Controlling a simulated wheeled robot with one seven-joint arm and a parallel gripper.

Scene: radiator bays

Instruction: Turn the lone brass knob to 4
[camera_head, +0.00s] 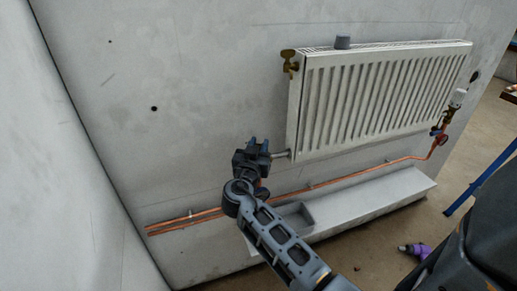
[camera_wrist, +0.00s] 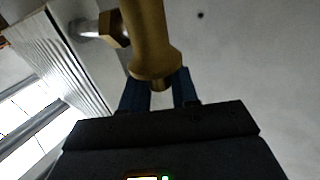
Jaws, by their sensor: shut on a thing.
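My gripper (camera_head: 257,146) is at the lower left corner of the white radiator (camera_head: 318,112), by a short pipe stub (camera_head: 281,154). In the wrist view, my gripper (camera_wrist: 160,90) is shut on the flared end of a brass knob or valve body (camera_wrist: 148,40). A brass hex nut (camera_wrist: 113,29) and a silvery pipe join it on the left. My gripper hides this brass part in the head view. No numbers or pointer mark can be read on it. Another brass fitting (camera_head: 289,62) sits at the radiator's upper left corner, apart from my gripper.
Copper pipes (camera_head: 330,180) run low along the wall below the radiator. A pale ledge (camera_head: 375,195) holds a grey tray (camera_head: 296,216). A white valve head (camera_head: 458,98) and a red-and-blue valve are at right. A purple tool (camera_head: 415,250) lies on the floor.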

